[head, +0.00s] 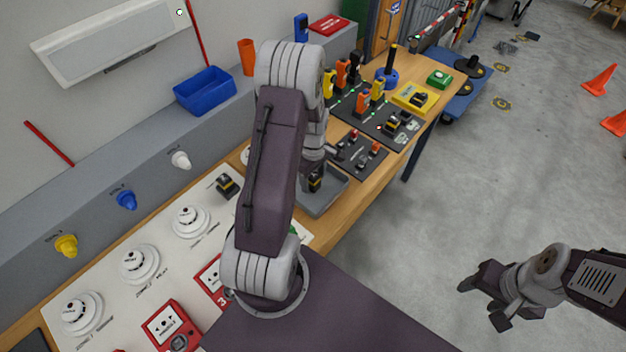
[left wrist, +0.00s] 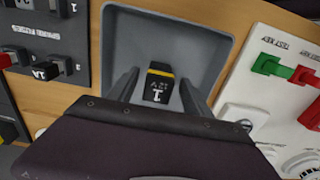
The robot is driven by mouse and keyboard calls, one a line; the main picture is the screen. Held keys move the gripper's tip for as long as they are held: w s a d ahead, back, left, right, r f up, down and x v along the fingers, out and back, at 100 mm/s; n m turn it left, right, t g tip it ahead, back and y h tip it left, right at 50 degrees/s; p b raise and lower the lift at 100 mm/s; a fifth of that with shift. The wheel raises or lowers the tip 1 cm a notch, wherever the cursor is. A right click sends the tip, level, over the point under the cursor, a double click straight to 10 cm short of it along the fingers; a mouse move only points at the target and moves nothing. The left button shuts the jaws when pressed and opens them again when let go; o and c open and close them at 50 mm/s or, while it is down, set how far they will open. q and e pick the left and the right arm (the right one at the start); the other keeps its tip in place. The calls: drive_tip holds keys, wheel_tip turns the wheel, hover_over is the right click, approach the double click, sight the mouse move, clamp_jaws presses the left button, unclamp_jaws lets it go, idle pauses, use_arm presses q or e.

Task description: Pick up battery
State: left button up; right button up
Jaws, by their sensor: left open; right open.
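A black battery with a yellow band (left wrist: 158,86) lies in a grey tray (left wrist: 218,42) in the left wrist view. In the head view the battery (head: 315,181) shows in the tray (head: 325,203), partly covered by my arm. My left gripper (left wrist: 158,82) is open, with one finger on each side of the battery and a gap visible to each. In the head view my left arm hides most of this gripper. My right gripper (head: 482,305) is open and empty over the floor at the lower right.
A fuse board (head: 360,155) lies beside the tray. A white detector panel (head: 105,300) with red call points lies on the other side. A similar dark block (head: 227,186) sits on that panel. A blue bin (head: 205,92) stands on the grey ledge.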

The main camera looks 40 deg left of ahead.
use_arm(q)
drive_tip(key=shift+f, duration=0.7)
drive_tip(key=shift+w+a+f, duration=0.1)
drive_tip(key=shift+w+f, duration=0.1)
drive_tip(key=shift+f, duration=0.2)
drive_tip(key=shift+s+r, duration=0.1)
drive_tip(key=shift+s, duration=0.05)
drive_tip(key=c, duration=0.9)
clamp_jaws()
drive_tip(key=shift+r, duration=0.1)
